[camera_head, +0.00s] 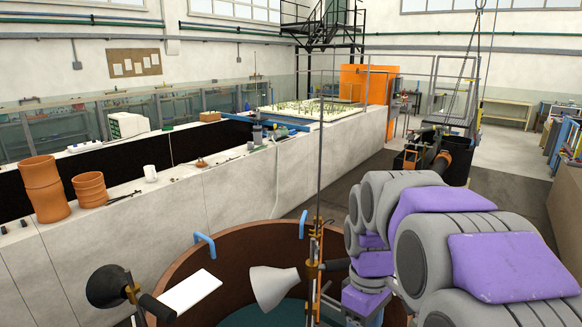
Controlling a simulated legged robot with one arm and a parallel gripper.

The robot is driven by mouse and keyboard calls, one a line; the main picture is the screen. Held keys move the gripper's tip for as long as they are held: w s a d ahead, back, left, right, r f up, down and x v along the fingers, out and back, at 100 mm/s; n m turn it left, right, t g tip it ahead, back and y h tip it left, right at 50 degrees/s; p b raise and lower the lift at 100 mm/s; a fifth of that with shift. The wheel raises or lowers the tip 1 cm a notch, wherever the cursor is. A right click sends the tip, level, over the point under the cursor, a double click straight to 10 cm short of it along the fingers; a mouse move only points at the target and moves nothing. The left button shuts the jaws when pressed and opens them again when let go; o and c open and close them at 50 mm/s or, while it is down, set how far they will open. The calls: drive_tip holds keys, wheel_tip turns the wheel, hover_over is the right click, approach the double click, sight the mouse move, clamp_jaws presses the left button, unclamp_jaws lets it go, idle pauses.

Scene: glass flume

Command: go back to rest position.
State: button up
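A chain of rounded grey segments with purple pads fills the right foreground. It looks like my own arm, arching from the lower right corner and dropping toward the rim of a round brown tank (240,243). I cannot make out any gripper fingers at its lower end, and no held object shows.
A long pale flume wall (120,222) runs along the left, with terracotta pots (44,190) and a white mug (150,173) on it. A grey cone (272,286) and a white plate (190,292) are near the tank. Open floor (500,185) lies at the back right.

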drive_tip(key=s+f+m+b, duration=0.4)
drive_tip(key=s+f, duration=0.5)
drive_tip(key=s, duration=0.3)
drive_tip(key=s+f+m+b, duration=0.5)
drive_tip(key=s+f, duration=0.4)
drive_tip(key=s, duration=0.2)
drive_tip(key=shift+s+d+b, duration=0.25)
drive_tip(key=shift+s+b, duration=0.15)
drive_tip(key=shift+b, duration=0.4)
